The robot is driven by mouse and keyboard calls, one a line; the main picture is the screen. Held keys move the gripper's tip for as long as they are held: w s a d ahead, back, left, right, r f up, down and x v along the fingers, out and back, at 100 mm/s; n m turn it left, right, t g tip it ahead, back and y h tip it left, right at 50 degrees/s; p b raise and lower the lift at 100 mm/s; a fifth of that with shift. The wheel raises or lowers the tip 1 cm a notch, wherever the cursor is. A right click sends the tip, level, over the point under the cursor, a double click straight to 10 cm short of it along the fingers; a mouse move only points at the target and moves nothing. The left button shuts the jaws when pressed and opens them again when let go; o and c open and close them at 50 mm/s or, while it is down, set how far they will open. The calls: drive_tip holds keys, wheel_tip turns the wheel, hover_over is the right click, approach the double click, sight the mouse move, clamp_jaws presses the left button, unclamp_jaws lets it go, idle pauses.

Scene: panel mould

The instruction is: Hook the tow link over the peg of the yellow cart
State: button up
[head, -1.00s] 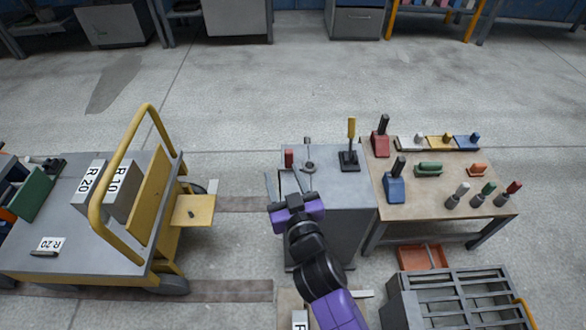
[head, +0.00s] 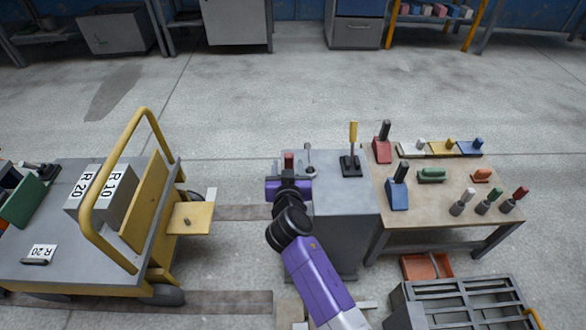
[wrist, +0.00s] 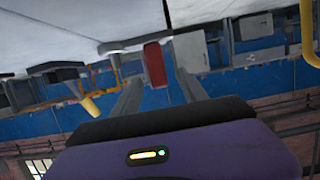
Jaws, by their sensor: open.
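The yellow cart (head: 140,205) stands at the left. A short dark peg (head: 187,221) stands up from its small yellow ledge (head: 203,214). On the grey cabinet (head: 345,190) in the middle are an upright red grip (head: 289,159) and a grey ring-shaped part (head: 309,169), which looks like the tow link; my gripper partly hides this area.
A yellow-handled lever (head: 350,150) stands on the cabinet's right side. A table (head: 425,200) with several coloured handles and blocks adjoins it at the right. A grey slatted crate (head: 460,300) is at lower right. Open floor (head: 240,240) lies between cart and cabinet.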

sight(289, 162)
drive_tip(key=b+x, duration=0.1)
drive_tip(key=x, duration=0.3)
drive_tip(key=shift+w+d, duration=0.15)
clamp_jaws()
